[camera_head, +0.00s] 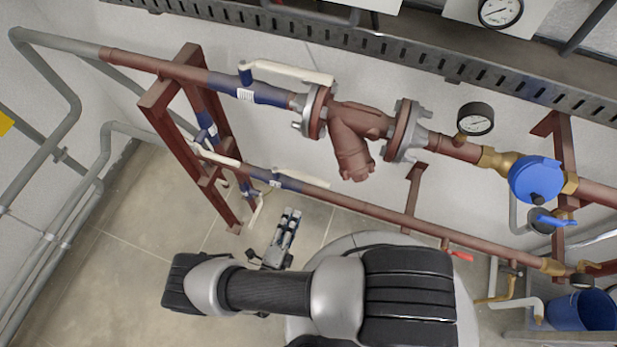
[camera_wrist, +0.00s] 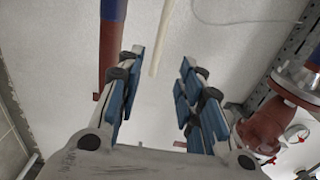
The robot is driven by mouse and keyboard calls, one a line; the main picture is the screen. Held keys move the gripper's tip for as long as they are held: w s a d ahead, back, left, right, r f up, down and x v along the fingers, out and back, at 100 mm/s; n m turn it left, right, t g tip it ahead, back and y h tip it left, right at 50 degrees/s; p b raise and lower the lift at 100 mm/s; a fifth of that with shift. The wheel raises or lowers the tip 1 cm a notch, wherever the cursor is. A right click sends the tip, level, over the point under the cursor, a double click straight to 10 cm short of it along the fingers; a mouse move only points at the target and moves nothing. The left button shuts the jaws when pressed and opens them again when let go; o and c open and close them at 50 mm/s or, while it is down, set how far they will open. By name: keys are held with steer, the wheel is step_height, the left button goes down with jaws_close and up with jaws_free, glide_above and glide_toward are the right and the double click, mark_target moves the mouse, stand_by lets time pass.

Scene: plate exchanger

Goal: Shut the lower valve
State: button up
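The lower valve (camera_head: 283,183) is a blue body on the lower red-brown pipe in the head view. Its cream lever (camera_head: 302,177) extends right, roughly along the pipe. My gripper (camera_head: 290,214) is below this valve in the head picture, apart from the lever, with its fingers pointing up toward the pipe. In the wrist view my gripper (camera_wrist: 161,57) has its blue-padded fingers spread and empty. A cream lever (camera_wrist: 161,38) appears in line with the gap between the fingertips, seemingly beyond them. The blue valve section (camera_wrist: 113,10) is at the top left there.
An upper blue valve (camera_head: 262,94) with a cream lever sits on the upper pipe. Smaller lever valves (camera_head: 206,127) are by the red frame (camera_head: 166,98). A strainer (camera_head: 354,150), a gauge (camera_head: 475,118) and a blue meter (camera_head: 535,180) are right. Floor lies open at left.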

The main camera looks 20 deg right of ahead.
mark_target(309, 177)
steer(key=b+x, duration=0.1)
steer(key=x, duration=1.4)
steer(key=shift+w+d, duration=0.15)
steer(key=shift+d, duration=0.1)
steer(key=shift+c, duration=0.4)
jaws_close()
